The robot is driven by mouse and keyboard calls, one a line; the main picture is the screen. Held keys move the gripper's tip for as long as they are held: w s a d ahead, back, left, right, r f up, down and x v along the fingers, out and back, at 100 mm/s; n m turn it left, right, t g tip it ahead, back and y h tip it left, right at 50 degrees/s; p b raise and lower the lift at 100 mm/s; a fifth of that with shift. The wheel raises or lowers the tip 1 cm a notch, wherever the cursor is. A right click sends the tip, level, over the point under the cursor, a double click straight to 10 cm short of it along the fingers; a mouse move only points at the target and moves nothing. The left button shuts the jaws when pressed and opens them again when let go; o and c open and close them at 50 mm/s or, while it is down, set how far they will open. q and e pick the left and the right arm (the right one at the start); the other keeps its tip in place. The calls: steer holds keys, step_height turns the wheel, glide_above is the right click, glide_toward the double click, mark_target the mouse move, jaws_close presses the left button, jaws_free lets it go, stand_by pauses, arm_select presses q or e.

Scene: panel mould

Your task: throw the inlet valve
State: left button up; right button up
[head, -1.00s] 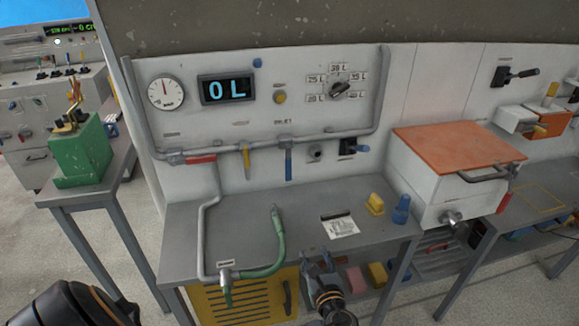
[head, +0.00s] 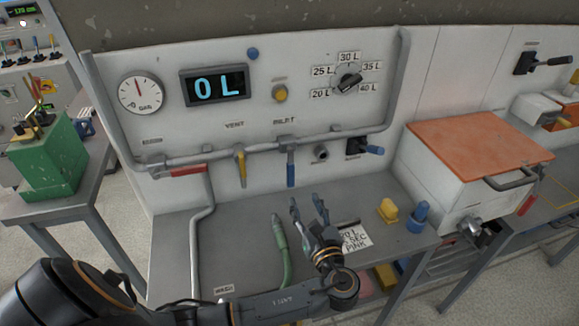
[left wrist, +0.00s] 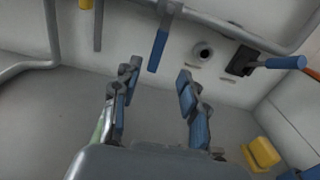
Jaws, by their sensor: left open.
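Three valve handles sit on the grey pipe of the wall panel. A red lever (head: 188,171) lies along the pipe at the left; its label is too small to read. A yellow handle (head: 241,166) hangs under the word VENT.
A grey bench (head: 180,255) bears a green hose (head: 284,255), a printed note (head: 354,239), a yellow block (head: 388,211) and a blue item (head: 418,215). The display (head: 216,86) reads 0 L. A rotary selector (head: 349,82) and blue-tipped lever (head: 366,148) are right. A white, orange-topped box (head: 440,185) stands beyond.

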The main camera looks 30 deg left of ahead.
mark_target(291, 170)
arm_select(q)
steer(key=p+x, duration=0.2)
steer(key=x, duration=0.9)
steer(key=shift+r, duration=0.2)
steer(key=shift+w+a+f, duration=0.1)
steer(key=shift+w+a, duration=0.35)
steer(key=shift+a, duration=0.05)
arm_select(e)
steer(key=shift+s+d+r, duration=0.1)
steer(key=shift+s+r, duration=0.15)
steer(key=shift+r, duration=0.35)
steer(key=shift+s+d+r, duration=0.1)
steer(key=shift+s+r, duration=0.1)
steer(key=shift+r, duration=0.4)
arm_select(q)
steer(key=shift+c, duration=0.3)
jaws_close()
arm_select(e)
steer(key=shift+d, duration=0.45)
